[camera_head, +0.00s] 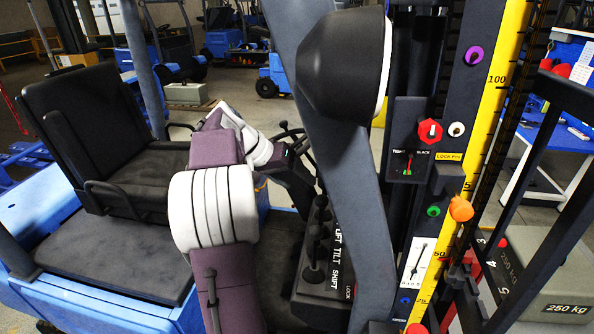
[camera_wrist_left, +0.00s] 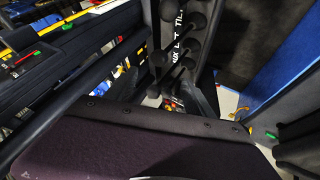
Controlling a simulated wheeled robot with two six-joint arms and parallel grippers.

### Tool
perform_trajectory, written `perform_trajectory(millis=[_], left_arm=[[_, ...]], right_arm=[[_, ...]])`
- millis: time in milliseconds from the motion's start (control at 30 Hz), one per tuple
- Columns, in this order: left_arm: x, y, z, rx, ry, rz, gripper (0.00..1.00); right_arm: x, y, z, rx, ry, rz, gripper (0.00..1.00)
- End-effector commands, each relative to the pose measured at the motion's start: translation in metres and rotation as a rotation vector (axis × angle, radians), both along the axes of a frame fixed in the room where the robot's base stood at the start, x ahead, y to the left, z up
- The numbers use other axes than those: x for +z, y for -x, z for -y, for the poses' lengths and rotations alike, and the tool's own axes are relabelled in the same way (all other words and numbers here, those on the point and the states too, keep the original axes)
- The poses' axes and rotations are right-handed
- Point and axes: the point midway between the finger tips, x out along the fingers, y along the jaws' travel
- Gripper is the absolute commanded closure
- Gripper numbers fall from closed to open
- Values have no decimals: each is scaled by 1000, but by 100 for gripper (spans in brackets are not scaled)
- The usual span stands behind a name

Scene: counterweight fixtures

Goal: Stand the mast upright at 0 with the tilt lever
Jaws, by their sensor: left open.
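The mast (camera_head: 470,140) stands at the right in the head view, with a yellow height scale along it. A white tilt gauge (camera_head: 417,266) with a dark pointer is on its lower part; its reading is too small to tell. The lever console (camera_head: 325,285), labelled LIFT, TILT and SHIFT, carries a row of black-knobbed levers (camera_head: 316,233). The levers also show at the top of the left wrist view (camera_wrist_left: 190,45). Which one is the tilt lever is unclear. My left gripper (camera_head: 303,175) is open by the far end of the row, partly hidden; contact cannot be told. My right gripper is out of view.
A black seat (camera_head: 95,135) is at the left. A steering wheel (camera_head: 290,140) is beside my left wrist. A slanting dark post (camera_head: 350,190) with a black lamp-like housing (camera_head: 340,65) stands close between console and mast. A red knob (camera_head: 430,131) is above a LOCK PIN label.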

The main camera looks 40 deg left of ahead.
Motion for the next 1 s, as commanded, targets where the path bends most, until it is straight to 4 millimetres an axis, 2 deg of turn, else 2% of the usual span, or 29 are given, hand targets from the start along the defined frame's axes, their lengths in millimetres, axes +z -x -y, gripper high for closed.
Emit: perform_trajectory(millis=[167,400,600,767,1000], left_arm=[[-16,-9,5,-3,1,-3,38],[-60,-41,18,-4,1,-5,38],[-86,-63,26,-2,0,-5,38],[-92,-70,28,0,-1,-3,38],[-92,-71,28,0,0,-4,38]], right_arm=[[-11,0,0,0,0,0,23],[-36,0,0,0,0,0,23],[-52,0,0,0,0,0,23],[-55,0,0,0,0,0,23],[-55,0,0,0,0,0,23]])
